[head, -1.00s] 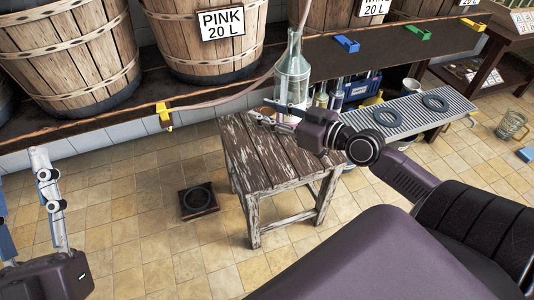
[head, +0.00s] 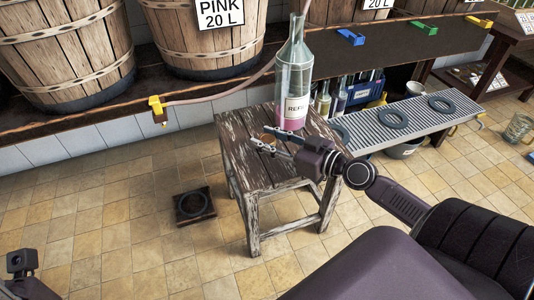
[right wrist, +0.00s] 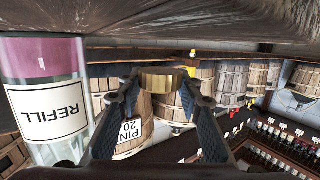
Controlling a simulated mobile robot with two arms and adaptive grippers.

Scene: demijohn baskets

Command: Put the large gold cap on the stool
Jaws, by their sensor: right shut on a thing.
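The stool (head: 245,165) is worn wood with flaking white paint, standing mid-view in the head view. My right gripper (head: 266,141) is over its top, in front of the bottle. It is shut on the gold cap (right wrist: 160,80), a short ring-like piece between the fingertips in the right wrist view. The cap shows small in the head view (head: 267,137). A gap shows between the cap and the stool top in the wrist view. Only part of my left gripper (head: 20,264) shows at the bottom left; its fingertips are not visible.
A glass bottle (head: 294,85) labelled REFILL, with pink liquid, stands on the stool's back part; a hose runs to its neck. A slatted metal bench (head: 415,117) with dark rings is at right. A dark square plate (head: 194,207) lies on the floor left of the stool.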

